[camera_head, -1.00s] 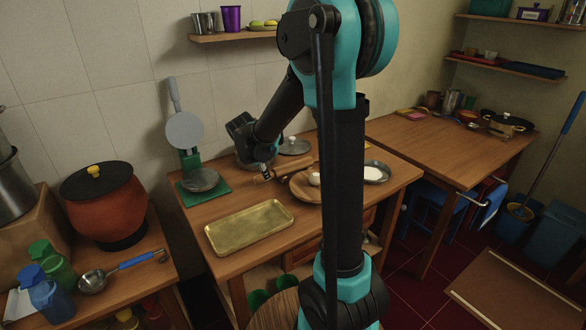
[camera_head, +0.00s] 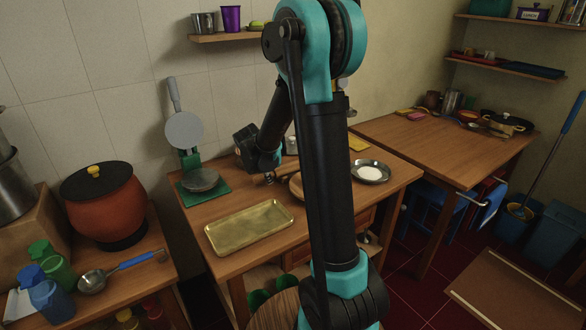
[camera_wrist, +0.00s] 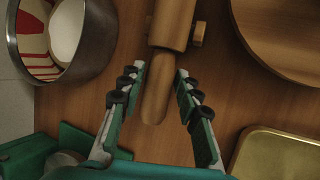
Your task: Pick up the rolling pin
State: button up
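The rolling pin (camera_wrist: 172,22) lies on the wooden table. In the wrist view its thick body is at the top and its rounded handle points down between my fingers. My gripper (camera_wrist: 161,80) is open, with one finger on each side of the handle. Gaps show between the handle and both fingers. In the head view my arm hides most of the pin, and my gripper is low over the back of the table.
In the wrist view a metal pot (camera_wrist: 22,62) stands at the left, and a round wooden board (camera_wrist: 285,35) lies at upper right. A brass tray (camera_head: 250,226) lies in front. A green board (camera_head: 216,196) is at the left and a metal plate (camera_head: 371,180) at the right.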

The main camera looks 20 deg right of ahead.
grip_shut()
jog(key=shift+r, duration=0.15)
